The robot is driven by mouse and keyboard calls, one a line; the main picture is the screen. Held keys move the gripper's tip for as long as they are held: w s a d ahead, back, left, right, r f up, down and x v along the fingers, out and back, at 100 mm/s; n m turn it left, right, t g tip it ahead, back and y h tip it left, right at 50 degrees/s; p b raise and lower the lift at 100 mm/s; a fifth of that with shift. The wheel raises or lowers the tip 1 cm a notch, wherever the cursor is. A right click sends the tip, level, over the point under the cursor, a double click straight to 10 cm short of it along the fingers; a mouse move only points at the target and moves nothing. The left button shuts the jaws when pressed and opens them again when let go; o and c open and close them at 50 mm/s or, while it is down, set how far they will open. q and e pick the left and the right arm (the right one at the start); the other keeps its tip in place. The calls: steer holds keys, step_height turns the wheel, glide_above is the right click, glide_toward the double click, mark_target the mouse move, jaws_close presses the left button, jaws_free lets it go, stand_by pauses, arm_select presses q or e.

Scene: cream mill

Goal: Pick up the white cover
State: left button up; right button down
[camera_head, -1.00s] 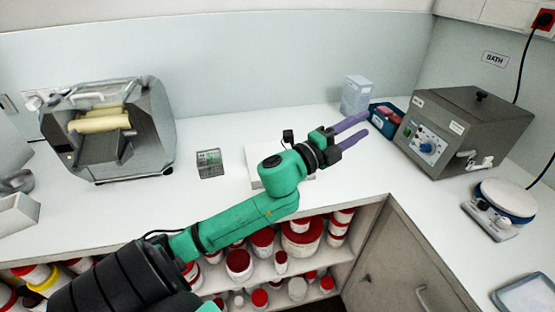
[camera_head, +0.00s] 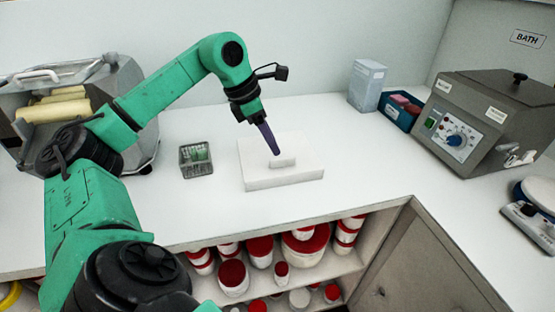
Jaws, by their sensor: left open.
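The white cover (camera_head: 284,178) is a low white slab with a small raised block on top, seen on the white counter in the middle of the head view. My left gripper (camera_head: 275,153) points down over it, with its purple fingertip at the raised block. The gripper is open; only one finger shows clearly, as the other is hidden behind it. I cannot tell whether the finger touches the block. My right gripper is not in view.
A small wire basket with green items (camera_head: 196,160) stands left of the cover. A grey roller machine (camera_head: 140,100) is at the left, behind my arm. A pale box (camera_head: 367,86), a blue tray (camera_head: 396,116) and the bath unit (camera_head: 474,128) stand right. The counter's front edge is close.

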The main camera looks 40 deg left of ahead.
mark_target(281, 158)
arm_select(q)
steer(key=x, duration=0.5)
steer(key=shift+s+d+f, duration=0.1)
steer(key=shift+d, duration=0.15)
steer(key=shift+f, duration=0.25)
jaws_close()
steer(key=shift+r, duration=0.15)
